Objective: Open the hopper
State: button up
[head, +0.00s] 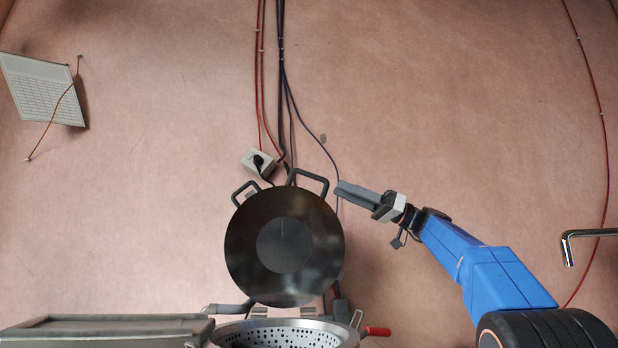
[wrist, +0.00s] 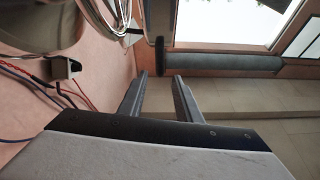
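The hopper's round dark lid (head: 284,247) stands raised against the wall side in the head view, above a steel bowl with holes (head: 287,331). The lid has a larger handle (head: 312,178) at its upper right and a smaller one at its upper left. My gripper (head: 340,189) is just right of the larger handle, close to it. In the wrist view my gripper (wrist: 159,76) has its two fingers apart with nothing between them. A dark upright bar shows just beyond the fingertips; I cannot tell whether it is the handle or whether it touches.
A grey socket box (head: 257,161) with cables is on the wall above the lid's left side. A grey metal surface (head: 105,328) lies at the lower left, and a red-ended lever (head: 377,331) sits right of the bowl.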

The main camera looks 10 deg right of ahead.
aim_at(300, 172)
jog(key=x, duration=1.1)
jog(key=shift+s, duration=0.1)
grip_shut()
